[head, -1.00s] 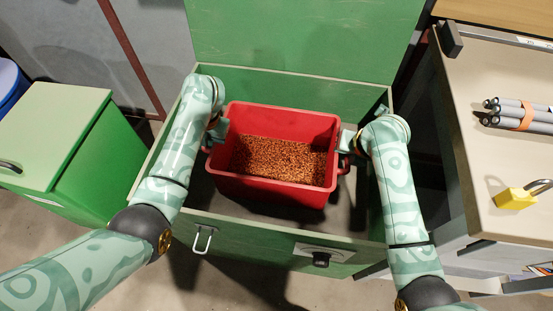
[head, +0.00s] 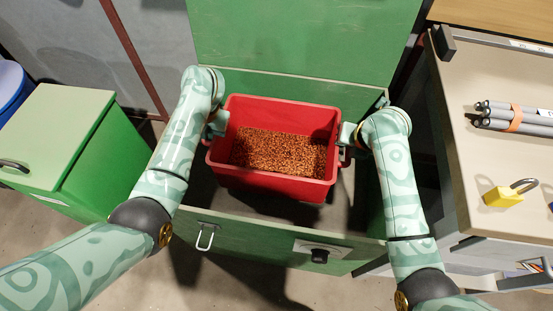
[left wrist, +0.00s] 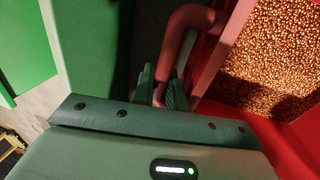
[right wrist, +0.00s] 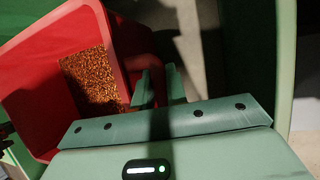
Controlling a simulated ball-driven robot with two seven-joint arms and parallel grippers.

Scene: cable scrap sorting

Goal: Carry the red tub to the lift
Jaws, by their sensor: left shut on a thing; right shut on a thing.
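The red tub (head: 272,184), filled with copper-coloured granules (head: 280,152), is level inside an open green chest (head: 270,236). My left gripper (head: 216,126) is shut on the tub's left handle; the handle (left wrist: 188,20) shows between its fingers in the left wrist view. My right gripper (head: 347,136) is at the tub's right side, shut on its right handle, which is mostly hidden by the fingers. The tub's wall (right wrist: 118,50) shows beside them in the right wrist view. The tub appears raised off the chest floor. I cannot make out a lift in these views.
The chest's raised lid (head: 300,35) stands behind the tub. A green cabinet (head: 55,130) is at the left. A bench (head: 470,110) at the right carries grey rods (head: 510,115) and a yellow padlock (head: 503,197). Chest walls surround the tub closely.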

